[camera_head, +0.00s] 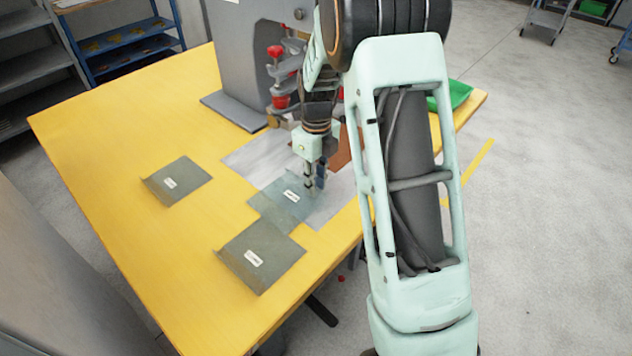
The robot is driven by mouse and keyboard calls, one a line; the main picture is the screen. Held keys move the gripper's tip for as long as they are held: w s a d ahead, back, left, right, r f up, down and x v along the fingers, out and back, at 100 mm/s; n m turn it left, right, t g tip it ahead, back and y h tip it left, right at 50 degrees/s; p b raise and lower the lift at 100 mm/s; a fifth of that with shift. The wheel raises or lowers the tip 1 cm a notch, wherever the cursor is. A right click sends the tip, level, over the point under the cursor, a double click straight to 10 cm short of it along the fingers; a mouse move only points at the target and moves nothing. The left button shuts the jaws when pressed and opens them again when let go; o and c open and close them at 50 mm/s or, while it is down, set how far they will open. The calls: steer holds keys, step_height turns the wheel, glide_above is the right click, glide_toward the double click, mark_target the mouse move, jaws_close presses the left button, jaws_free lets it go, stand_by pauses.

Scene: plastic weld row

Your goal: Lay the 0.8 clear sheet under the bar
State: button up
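Three translucent grey-green sheets with small white labels lie on the yellow table; the labels are too small to read, so I cannot tell which is the 0.8 clear one. One sheet (177,182) is at the left and another (270,243) at the front. The third sheet (278,206) lies partly over a pale grey plate (322,211). My gripper (315,186) points down at that third sheet's right end. Its fingers look close together, but whether they grip the sheet is unclear. The bar cannot be clearly made out; my arm hides part of the machine.
A grey machine (238,62) with red knobs (276,51) stands at the back of the table (110,125). A brown piece (341,150) is beside my gripper. A green tray (459,94) is at the right, partly behind my arm.

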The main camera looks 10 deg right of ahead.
step_height(320, 180, up, 13)
steer(key=p, duration=0.2)
stand_by(0.6)
steer(key=shift+d, duration=0.1)
